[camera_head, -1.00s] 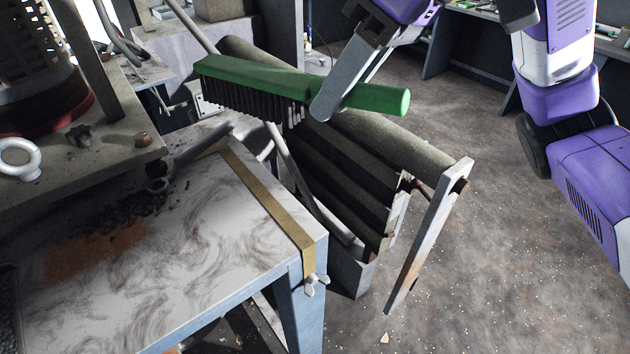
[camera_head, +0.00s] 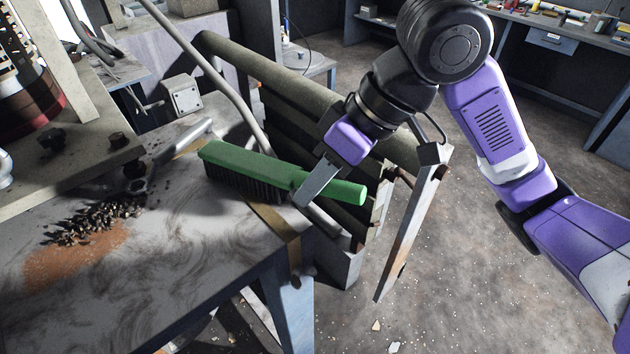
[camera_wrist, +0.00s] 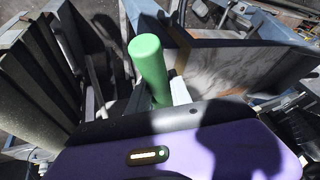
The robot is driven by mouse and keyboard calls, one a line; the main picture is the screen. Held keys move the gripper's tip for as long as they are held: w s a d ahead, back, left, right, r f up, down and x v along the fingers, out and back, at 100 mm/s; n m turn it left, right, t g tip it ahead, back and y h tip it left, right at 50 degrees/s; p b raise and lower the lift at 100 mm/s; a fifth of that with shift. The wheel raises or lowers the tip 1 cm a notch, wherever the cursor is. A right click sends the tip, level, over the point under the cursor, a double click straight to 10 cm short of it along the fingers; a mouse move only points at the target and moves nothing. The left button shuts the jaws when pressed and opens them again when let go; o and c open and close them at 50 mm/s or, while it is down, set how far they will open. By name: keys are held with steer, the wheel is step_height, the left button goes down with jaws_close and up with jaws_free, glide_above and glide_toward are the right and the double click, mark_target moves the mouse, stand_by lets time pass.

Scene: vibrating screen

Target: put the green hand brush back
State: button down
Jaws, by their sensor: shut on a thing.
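The green hand brush (camera_head: 268,170) has a long green back with dark bristles facing down. My gripper (camera_head: 302,197) is shut on its handle, toward the right end. The bristle end is over the right edge of the marble-patterned table (camera_head: 180,270), near the brass strip (camera_head: 280,228). The handle end sticks out past the table's edge. I cannot tell whether the bristles touch the tabletop. In the wrist view the round end of the green handle (camera_wrist: 148,62) stands up between the fingers, and the bristles are hidden.
A slatted frame with a grey roller (camera_head: 270,72) stands close behind the brush. The vibrating machine's base (camera_head: 70,165) is at left. Open floor is at right.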

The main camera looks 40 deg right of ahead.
steer(key=shift+f, duration=0.15)
steer(key=c, duration=1.2)
jaws_free()
steer(key=shift+o, duration=0.2)
steer(key=v, duration=1.2)
steer(key=shift+r+b, duration=0.25)
steer(key=shift+b, duration=0.05)
steer(key=shift+a, duration=0.1)
